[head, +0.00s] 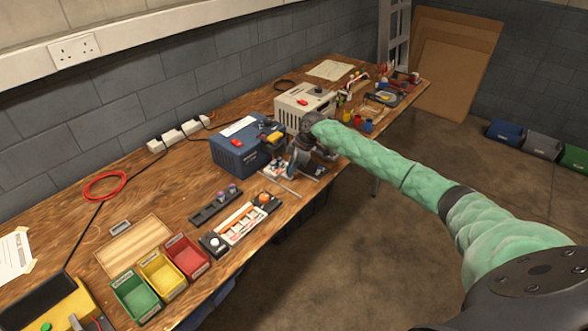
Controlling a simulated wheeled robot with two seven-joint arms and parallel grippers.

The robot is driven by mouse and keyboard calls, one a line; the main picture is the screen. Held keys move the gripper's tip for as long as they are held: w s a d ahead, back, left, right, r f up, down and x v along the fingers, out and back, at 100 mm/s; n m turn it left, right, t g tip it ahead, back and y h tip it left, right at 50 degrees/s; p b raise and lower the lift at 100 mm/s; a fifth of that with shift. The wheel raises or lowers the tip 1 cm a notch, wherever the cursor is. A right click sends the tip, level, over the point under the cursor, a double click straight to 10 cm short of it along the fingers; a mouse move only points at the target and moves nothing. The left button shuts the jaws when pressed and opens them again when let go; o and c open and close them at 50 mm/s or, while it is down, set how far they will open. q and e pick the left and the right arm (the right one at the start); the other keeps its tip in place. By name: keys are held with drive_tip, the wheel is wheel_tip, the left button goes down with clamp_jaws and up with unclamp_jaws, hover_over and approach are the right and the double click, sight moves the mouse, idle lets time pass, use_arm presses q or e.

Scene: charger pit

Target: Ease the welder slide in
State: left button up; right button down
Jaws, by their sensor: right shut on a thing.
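A blue box-shaped unit (240,142), which looks like the welder, stands on the workbench with a white label on top and a red part on its front. Beside its right end is a small assembly with a yellow part (275,138) and a light metal plate (273,171) low at the front, apparently the slide. My right gripper (299,160) reaches in from the right and is shut at this assembly, apparently on the slide. Its fingertips and the grip are small and partly hidden, so how far the slide sits in cannot be told. My left gripper is out of view.
A beige unit (304,103) stands close behind the gripper. A strip holder (240,224) and green, yellow and red bins (137,299) lie left along the front edge. Tools crowd the far end. Bare wood (170,195) shows left of the blue unit.

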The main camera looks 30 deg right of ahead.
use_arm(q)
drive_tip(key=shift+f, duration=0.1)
use_arm(e)
drive_tip(key=shift+w+r, duration=0.15)
drive_tip(key=shift+r, duration=0.05)
drive_tip(key=c, duration=1.3)
unclamp_jaws()
drive_tip(key=shift+c, duration=0.2)
drive_tip(key=shift+o, duration=0.4)
drive_tip(key=shift+w+a+f, duration=0.1)
drive_tip(key=shift+w+f, duration=0.05)
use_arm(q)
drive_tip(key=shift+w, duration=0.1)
use_arm(e)
drive_tip(key=shift+s+d+r, duration=0.2)
drive_tip(key=shift+d+r, duration=0.1)
drive_tip(key=shift+r, duration=0.25)
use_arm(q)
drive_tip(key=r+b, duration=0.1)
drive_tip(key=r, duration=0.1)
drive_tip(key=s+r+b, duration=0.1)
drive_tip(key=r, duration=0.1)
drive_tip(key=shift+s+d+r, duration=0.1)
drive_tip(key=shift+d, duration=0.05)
use_arm(e)
drive_tip(key=w+v, duration=0.1)
drive_tip(key=v, duration=0.5)
drive_tip(key=shift+s+r, duration=0.25)
drive_tip(key=shift+s, duration=0.25)
